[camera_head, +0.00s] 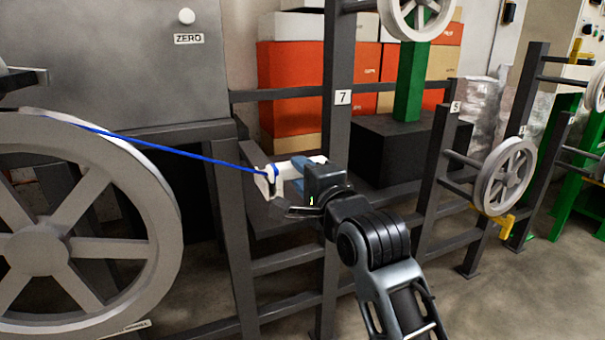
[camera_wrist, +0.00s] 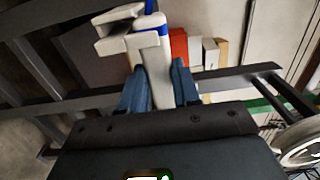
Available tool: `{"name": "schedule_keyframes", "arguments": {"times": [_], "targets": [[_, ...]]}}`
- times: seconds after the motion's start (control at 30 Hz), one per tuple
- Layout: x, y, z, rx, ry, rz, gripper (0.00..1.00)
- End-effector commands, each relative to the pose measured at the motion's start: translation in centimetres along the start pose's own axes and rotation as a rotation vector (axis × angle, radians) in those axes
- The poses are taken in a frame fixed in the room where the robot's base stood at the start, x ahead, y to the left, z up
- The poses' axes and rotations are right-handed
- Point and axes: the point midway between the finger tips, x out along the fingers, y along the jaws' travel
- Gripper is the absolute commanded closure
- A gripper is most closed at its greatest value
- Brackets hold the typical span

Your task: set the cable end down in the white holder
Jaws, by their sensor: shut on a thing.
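The blue cable (camera_head: 170,149) runs taut from the large grey reel to a white end piece (camera_head: 268,180) at my gripper (camera_head: 290,178). In the wrist view, my gripper's blue fingers (camera_wrist: 158,92) are shut on the white cable end (camera_wrist: 150,58). A bit of blue cable (camera_wrist: 150,6) shows at its far end. A white channel-shaped part (camera_wrist: 117,14), seemingly the holder, lies close beside the cable end at upper left. I cannot tell whether the two touch. In the head view the white parts overlap and my gripper hides some of them.
The large reel (camera_head: 135,165) fills the left. A dark post labelled 7 (camera_head: 338,130) and dark rails (camera_head: 290,262) stand around my gripper. Orange and white boxes (camera_head: 290,75) are behind. Another reel (camera_head: 508,172) hangs at right; open floor (camera_head: 540,290) lies at lower right.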

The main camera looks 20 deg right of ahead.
Motion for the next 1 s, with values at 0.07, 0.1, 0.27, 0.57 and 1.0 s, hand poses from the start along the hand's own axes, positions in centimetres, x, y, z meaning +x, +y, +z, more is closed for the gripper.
{"name": "schedule_keyframes", "arguments": {"times": [0.07,0.1,0.27,0.57,1.0], "targets": [[0.00,0.11,-0.01,0.000,0.000,0.000,1.00],[0.00,0.16,-0.01,0.000,0.000,0.000,1.00],[0.00,0.34,-0.01,0.000,0.000,0.000,1.00],[0.00,0.52,0.00,0.000,0.000,0.000,0.60],[-0.02,0.56,-0.01,0.000,0.000,0.001,0.39]]}}
